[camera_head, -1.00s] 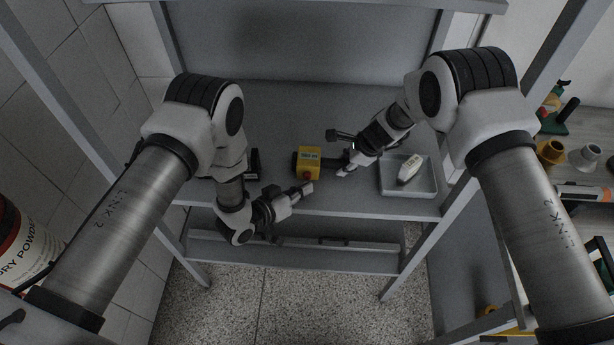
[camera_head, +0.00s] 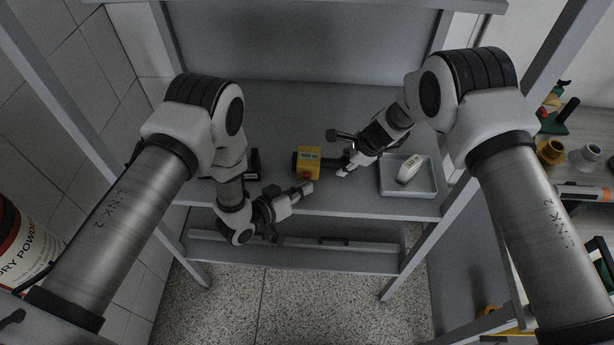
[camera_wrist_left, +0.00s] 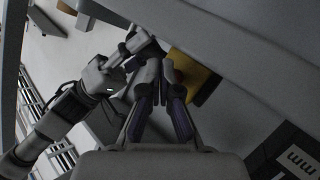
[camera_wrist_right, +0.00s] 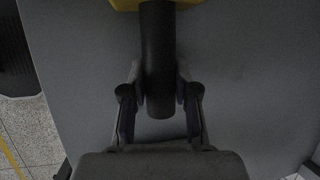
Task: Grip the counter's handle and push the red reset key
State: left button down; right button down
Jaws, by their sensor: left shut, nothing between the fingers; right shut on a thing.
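The yellow counter (camera_head: 308,154) lies on the grey shelf in the head view, with a display on its top. Its red key (camera_head: 307,175) shows at the near edge. The black handle (camera_wrist_right: 158,50) sticks out from the counter's right side. My right gripper (camera_wrist_right: 159,98) is shut around the handle, one finger on each side; it also shows in the head view (camera_head: 346,168). My left gripper (camera_head: 307,187) is shut and empty, just in front of the counter near the red key. In the left wrist view the counter (camera_wrist_left: 192,75) is partly hidden behind the fingers; contact cannot be told.
A grey tray (camera_head: 424,190) holding a white device with a display (camera_head: 410,167) stands to the right of the counter. A small dark object (camera_head: 254,163) is beside my left arm. Shelf posts stand on both sides. The shelf behind the counter is clear.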

pick_arm(q)
jog(key=shift+w, duration=0.4)
jog(key=shift+w, duration=0.45)
dwell(0.4)
dwell(0.3)
jog(key=shift+s+r, duration=0.1)
jog(key=shift+s, duration=0.8)
jog(key=shift+s, duration=2.5)
pick_arm(e)
jog(key=c, duration=0.8)
grip_release()
